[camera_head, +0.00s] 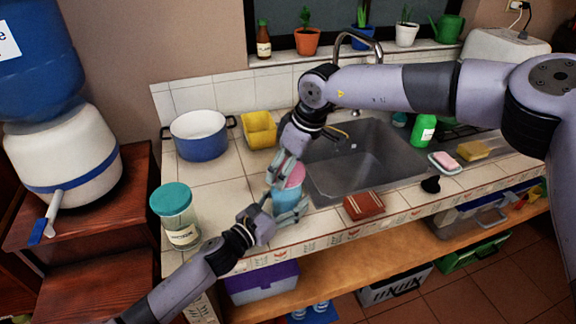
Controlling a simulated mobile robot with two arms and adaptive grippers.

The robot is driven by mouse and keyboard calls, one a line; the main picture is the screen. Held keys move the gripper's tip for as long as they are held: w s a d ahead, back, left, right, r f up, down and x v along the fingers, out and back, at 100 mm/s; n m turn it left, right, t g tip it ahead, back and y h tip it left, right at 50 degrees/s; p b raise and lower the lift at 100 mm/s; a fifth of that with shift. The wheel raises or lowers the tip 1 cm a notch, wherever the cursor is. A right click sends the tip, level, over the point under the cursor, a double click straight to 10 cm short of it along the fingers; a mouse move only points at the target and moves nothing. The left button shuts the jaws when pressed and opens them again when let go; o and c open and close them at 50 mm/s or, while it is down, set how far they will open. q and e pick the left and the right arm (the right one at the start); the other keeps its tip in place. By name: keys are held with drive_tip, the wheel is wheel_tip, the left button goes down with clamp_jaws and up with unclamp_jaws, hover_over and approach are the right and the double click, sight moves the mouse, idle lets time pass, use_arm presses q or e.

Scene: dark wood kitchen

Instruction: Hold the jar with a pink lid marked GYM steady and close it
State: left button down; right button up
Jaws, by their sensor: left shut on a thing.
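The jar (287,195) has a light blue body and stands near the front edge of the tiled counter, left of the sink. Its pink lid (295,174) is at the top of the jar; I cannot tell whether it is seated. The GYM marking is not readable. My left gripper (286,207) comes in low from the left and is shut around the lower part of the jar. My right gripper (279,173) reaches down from above, with its fingers at the lid's left side. Whether those fingers grip the lid is unclear.
A teal-lidded jar (172,199) stands at the counter's left end. A blue pot (200,145) and a yellow container (259,132) stand behind. The sink (365,158) lies right of the jar, and a brown-red box (363,206) sits on the front edge.

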drive_tip(key=shift+r, duration=0.1)
drive_tip(key=o, duration=0.8)
drive_tip(key=shift+c, duration=0.2)
drive_tip(key=shift+r, duration=2.2)
drive_tip(key=shift+c, duration=0.2)
